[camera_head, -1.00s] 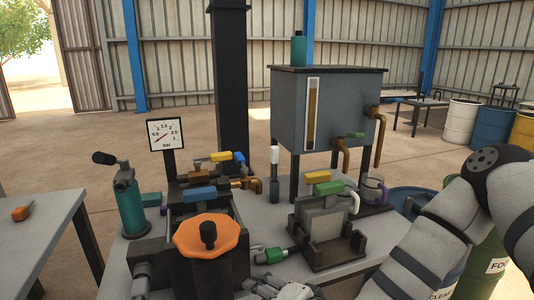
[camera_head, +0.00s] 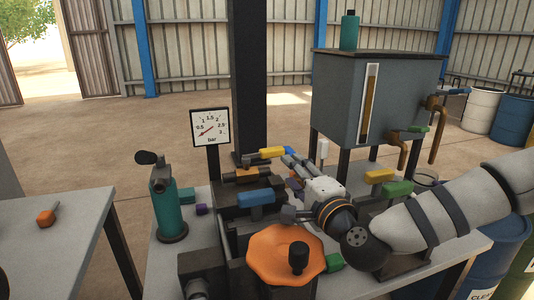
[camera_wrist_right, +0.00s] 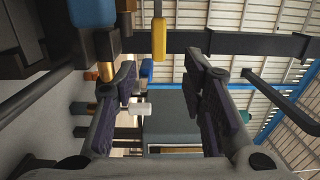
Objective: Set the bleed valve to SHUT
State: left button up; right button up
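No label shows which handle is the bleed valve. On the brass-fitted valve block behind the press, a yellow lever (camera_head: 271,153) lies roughly level; it also shows in the right wrist view (camera_wrist_right: 159,38). A blue lever (camera_head: 256,197) sits nearer, on the press body. My right gripper (camera_head: 291,166) reaches in from the right, just beside the yellow lever. In the right wrist view its two dark-padded fingers (camera_wrist_right: 172,108) are spread, with nothing gripped between them; the yellow lever is beyond their tips. My left gripper is not in view.
An orange handwheel (camera_head: 285,257) is in front, below my right arm. A green hand pump (camera_head: 167,205) stands left and a pressure gauge (camera_head: 210,128) behind it. A grey tank (camera_head: 345,95) stands at the back right. A side table (camera_head: 60,238) is at the left.

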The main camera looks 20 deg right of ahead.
aim_at(275, 154)
jog(key=w, duration=0.6)
jog(key=w+b, duration=0.1)
jog(key=w, duration=0.2)
jog(key=shift+w+a+f, duration=0.2)
jog(key=shift+w+a, duration=0.05)
jog(key=shift+a, duration=0.15)
jog(key=shift+w+a+r, duration=0.1)
jog(key=shift+w+r, duration=0.05)
jog(key=shift+w, duration=0.45)
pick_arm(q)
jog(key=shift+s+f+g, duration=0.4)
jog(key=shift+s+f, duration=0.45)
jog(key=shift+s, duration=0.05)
pick_arm(e)
grip_shut()
